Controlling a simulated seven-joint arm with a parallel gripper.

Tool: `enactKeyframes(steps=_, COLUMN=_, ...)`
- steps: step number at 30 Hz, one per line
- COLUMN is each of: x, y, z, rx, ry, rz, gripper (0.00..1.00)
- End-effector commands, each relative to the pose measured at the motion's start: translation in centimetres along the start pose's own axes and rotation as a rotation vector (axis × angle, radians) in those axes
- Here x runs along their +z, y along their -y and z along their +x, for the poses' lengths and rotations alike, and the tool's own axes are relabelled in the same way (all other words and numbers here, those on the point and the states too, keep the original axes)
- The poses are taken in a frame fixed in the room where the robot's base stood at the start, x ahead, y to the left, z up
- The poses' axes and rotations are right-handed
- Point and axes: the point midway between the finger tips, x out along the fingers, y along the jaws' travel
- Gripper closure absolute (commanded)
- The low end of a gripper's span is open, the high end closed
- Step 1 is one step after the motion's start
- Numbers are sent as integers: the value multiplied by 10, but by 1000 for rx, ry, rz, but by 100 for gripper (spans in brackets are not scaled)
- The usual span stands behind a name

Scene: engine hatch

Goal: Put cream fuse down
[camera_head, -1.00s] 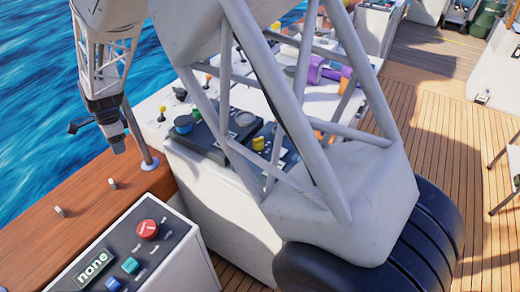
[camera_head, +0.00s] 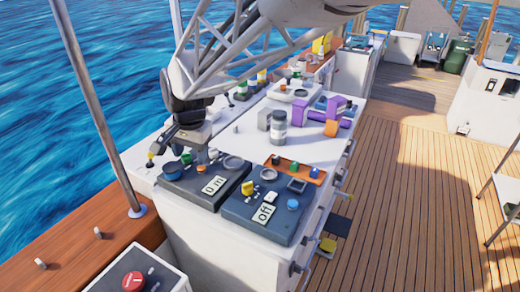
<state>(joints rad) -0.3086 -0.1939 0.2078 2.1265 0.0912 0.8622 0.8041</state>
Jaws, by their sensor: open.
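I cannot make out a cream fuse in this view, and nothing is clearly visible between the fingers. The pieces are too small to tell apart well.
A grey jar (camera_head: 278,128), purple objects (camera_head: 332,104) and an orange block (camera_head: 331,128) stand farther back on the white counter (camera_head: 250,146). A metal pole (camera_head: 98,110) rises at the left. Wooden deck lies open at the right.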

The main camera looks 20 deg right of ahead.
Motion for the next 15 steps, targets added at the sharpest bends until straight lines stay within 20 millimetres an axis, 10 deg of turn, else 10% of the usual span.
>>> enactKeyframes(steps=15, x=37, y=-156, z=-56, rx=18, ry=-86, rz=-276, gripper=44)
